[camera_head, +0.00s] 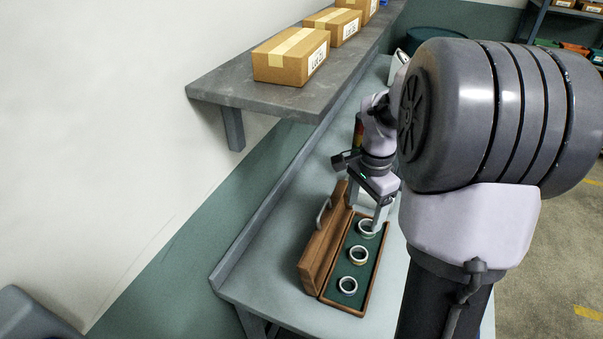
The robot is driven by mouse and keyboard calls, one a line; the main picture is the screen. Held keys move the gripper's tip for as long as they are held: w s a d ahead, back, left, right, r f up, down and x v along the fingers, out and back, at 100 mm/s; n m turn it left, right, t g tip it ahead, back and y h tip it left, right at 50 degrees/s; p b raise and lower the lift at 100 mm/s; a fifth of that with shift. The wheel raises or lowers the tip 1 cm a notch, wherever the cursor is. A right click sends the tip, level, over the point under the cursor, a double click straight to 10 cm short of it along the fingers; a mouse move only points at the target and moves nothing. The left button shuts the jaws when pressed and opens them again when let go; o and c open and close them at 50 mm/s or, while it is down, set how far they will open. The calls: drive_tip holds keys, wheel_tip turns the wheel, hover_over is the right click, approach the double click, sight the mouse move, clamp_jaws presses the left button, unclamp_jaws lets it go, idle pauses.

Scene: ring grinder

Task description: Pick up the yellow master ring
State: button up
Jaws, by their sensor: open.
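An open wooden case (366,303) with a green lining lies on the workbench and holds three rings. The far ring (364,234), the middle ring (358,256) and the near ring (347,286) sit in a row. All look pale at this size, so I cannot tell for sure which is the yellow master ring. My gripper (368,212) points down at the far end of the case, open, with a finger close to the far ring and partly covering it. I cannot tell whether it touches that ring.
The case's raised lid (322,250) with a handle stands along its left side. A grey shelf (225,92) with cardboard boxes (290,58) overhangs the bench's wall side. My arm hides the bench's right part. The bench surface (262,272) left of the case is clear.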

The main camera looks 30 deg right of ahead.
drive_tip(key=b, duration=0.5)
hover_over(357, 258)
drive_tip(key=f, duration=1.3)
drive_tip(key=shift+a, duration=0.35)
drive_tip(key=f, duration=0.1)
drive_tip(key=f+b, duration=0.1)
drive_tip(key=f, duration=0.1)
drive_tip(key=f+b, duration=0.1)
drive_tip(key=f, duration=0.1)
drive_tip(key=shift+d, duration=0.4)
drive_tip(key=shift+r, duration=0.1)
drive_tip(key=c, duration=1.6)
